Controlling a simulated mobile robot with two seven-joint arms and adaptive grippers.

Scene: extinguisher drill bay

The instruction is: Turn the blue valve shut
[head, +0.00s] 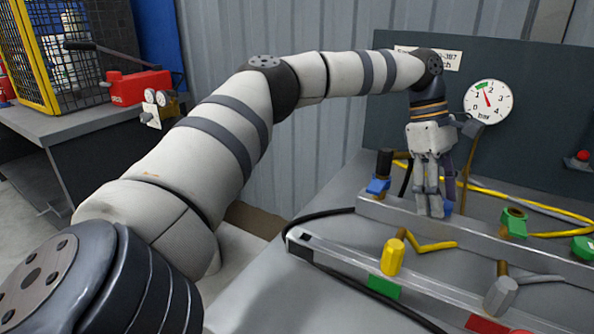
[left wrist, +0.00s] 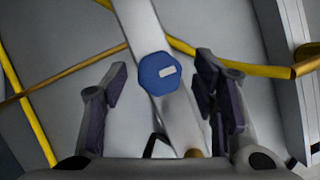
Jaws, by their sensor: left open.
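The blue valve knob (left wrist: 157,74) is six-sided with a white mark on its face. In the left wrist view it lies between and a little beyond the spread fingers of my left gripper (left wrist: 161,84), with gaps on both sides. In the head view my left gripper (head: 432,208) points down over the rear rail, its fingers around or just above the knob. A bit of blue (head: 448,208) shows beside the fingertips; the rest of the knob is hidden behind them. I cannot tell the height left between fingertips and knob. My right gripper is not in view.
A yellow knob (head: 394,257) and a grey knob (head: 500,297) stand on the front rail. A blue fitting with a black top (head: 378,185) is left of the gripper. Green fittings (head: 514,222) and a yellow hose (head: 540,207) lie right. A gauge (head: 488,102) hangs on the back panel.

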